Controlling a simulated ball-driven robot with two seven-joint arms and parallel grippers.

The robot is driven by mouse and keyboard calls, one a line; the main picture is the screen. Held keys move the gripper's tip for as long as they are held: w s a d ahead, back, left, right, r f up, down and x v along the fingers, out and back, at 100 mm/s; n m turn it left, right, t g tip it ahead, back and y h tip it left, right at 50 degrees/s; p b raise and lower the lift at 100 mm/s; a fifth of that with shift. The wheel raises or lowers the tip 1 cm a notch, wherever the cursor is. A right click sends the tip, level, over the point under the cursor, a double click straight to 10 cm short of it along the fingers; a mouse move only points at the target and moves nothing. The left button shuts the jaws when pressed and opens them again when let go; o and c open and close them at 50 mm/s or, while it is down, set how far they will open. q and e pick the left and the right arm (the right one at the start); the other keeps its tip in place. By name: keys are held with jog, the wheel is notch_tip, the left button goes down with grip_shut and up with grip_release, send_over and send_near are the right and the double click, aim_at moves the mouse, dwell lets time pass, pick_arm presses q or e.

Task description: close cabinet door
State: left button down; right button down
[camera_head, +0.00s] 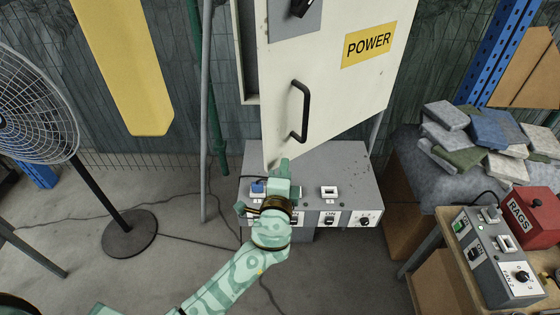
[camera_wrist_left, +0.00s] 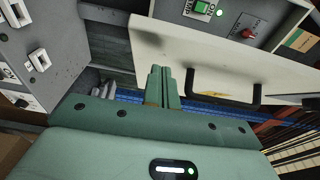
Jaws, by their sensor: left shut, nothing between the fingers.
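The off-white cabinet door (camera_head: 330,95) has a yellow POWER label and a black bar handle (camera_head: 299,111). It stands open, and part of the grey cabinet frame (camera_head: 246,60) shows at its left. My left gripper (camera_head: 281,170) is shut and empty, its tips at the door's lower left corner. In the left wrist view the shut fingers (camera_wrist_left: 162,85) point at the door (camera_wrist_left: 205,58), left of the handle (camera_wrist_left: 223,98). I cannot tell if they touch it. A panel with a green switch and red knob (camera_wrist_left: 249,32) shows beyond the door. My right gripper is out of view.
A grey control box (camera_head: 335,165) with switches stands below the door. A fan (camera_head: 35,105) and a hanging yellow panel (camera_head: 125,70) are at left. Folded cloths (camera_head: 485,140), a red RAGS box (camera_head: 528,220) and another control box (camera_head: 497,262) are at right.

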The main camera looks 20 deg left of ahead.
pick_arm(q)
jog(key=shift+w+a, duration=0.3)
jog(key=shift+a, duration=0.3)
jog(key=shift+w, duration=0.1)
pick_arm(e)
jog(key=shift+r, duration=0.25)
pick_arm(q)
jog(key=shift+a, duration=0.1)
